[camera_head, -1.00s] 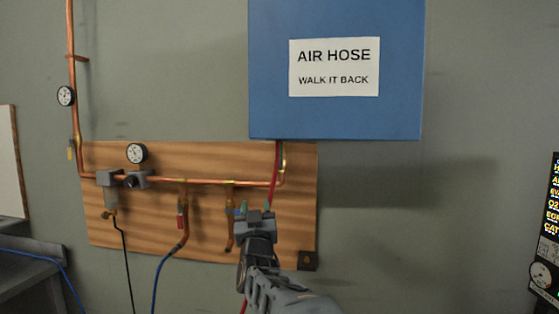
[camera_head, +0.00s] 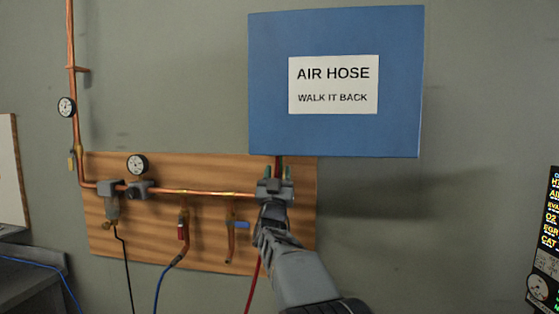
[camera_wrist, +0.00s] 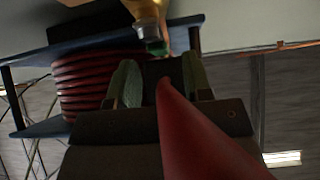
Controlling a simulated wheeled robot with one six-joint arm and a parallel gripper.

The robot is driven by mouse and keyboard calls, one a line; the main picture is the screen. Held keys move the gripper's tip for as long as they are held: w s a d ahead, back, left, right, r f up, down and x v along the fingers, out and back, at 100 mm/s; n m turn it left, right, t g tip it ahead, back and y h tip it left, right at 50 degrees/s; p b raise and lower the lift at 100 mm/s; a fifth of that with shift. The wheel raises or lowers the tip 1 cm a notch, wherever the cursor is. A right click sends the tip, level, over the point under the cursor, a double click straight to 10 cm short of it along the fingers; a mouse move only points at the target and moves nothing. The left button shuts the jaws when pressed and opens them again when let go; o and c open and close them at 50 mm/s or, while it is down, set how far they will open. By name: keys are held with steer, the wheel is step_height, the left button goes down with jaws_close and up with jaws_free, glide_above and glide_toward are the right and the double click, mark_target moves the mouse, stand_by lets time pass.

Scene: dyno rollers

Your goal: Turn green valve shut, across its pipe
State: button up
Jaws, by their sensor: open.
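My gripper (camera_head: 275,172) is raised in front of the right end of the copper pipe (camera_head: 215,193), just under the blue box. Its jaws are open, with greenish pads, and they also show in the wrist view (camera_wrist: 160,80). In that view a small green part (camera_wrist: 157,47), likely the green valve's handle, sits against a brass fitting (camera_wrist: 148,12), just beyond and between the fingertips. Whether it lies along or across its pipe I cannot tell. In the head view my gripper hides that spot. A red hose (camera_wrist: 190,130) crosses close in front of the wrist camera.
A blue box (camera_head: 335,135) with an air hose sign hangs above; its coiled red hose (camera_wrist: 95,85) shows at left in the wrist view.

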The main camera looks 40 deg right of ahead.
steer(key=shift+p+x, duration=0.4)
steer(key=shift+x, duration=0.9)
steer(key=shift+c, duration=0.3)
jaws_close()
